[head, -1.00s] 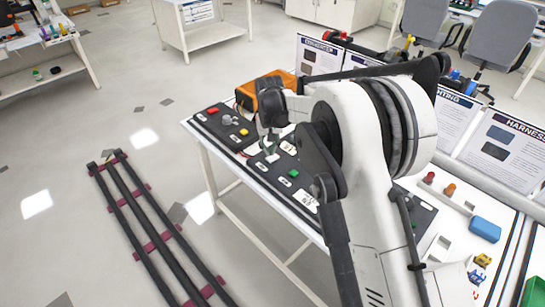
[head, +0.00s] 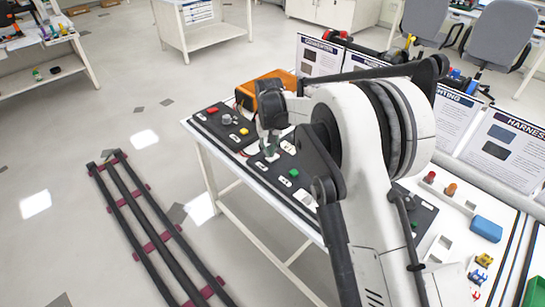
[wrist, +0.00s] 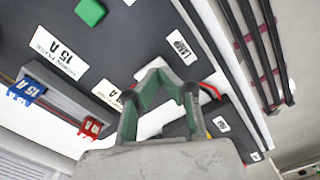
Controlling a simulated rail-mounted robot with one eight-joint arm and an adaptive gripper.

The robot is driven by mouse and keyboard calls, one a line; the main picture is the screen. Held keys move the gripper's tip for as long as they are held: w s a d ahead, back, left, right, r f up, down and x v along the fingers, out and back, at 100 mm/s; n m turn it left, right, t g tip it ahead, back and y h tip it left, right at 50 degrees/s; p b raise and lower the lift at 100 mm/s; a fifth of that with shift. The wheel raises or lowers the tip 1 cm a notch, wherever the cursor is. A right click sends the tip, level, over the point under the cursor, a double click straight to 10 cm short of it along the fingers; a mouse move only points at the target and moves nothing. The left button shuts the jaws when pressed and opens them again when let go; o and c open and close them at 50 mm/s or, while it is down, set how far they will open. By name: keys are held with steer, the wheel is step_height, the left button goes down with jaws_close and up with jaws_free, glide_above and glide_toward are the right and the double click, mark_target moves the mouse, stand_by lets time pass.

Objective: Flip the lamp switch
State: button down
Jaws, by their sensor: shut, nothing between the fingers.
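The lamp switch is on the dark panel (head: 250,160) at the bench's left end. A white LAMP label (wrist: 182,48) shows just beyond my fingertips in the wrist view. My gripper (wrist: 158,68) is shut and empty, with green pads on its fingers. It points down at the panel, and a white patch, perhaps the switch or its plate, shows behind and between the fingers. In the head view my gripper (head: 268,156) is over the white part of the panel. The fingers hide most of the switch, so I cannot tell its position or whether I touch it.
A green button (wrist: 90,12) is beside the labels. A blue fuse (wrist: 26,90) and a red fuse (wrist: 90,127) stand in a grey holder (wrist: 65,95). An orange case (head: 264,87) sits behind the panel.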

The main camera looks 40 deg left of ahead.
steer(key=shift+f+b, duration=0.6)
steer(key=shift+f, duration=0.25)
stand_by(0.5)
steer(key=shift+r, duration=0.1)
steer(key=shift+r+p, duration=1)
steer(key=shift+r, duration=2.4)
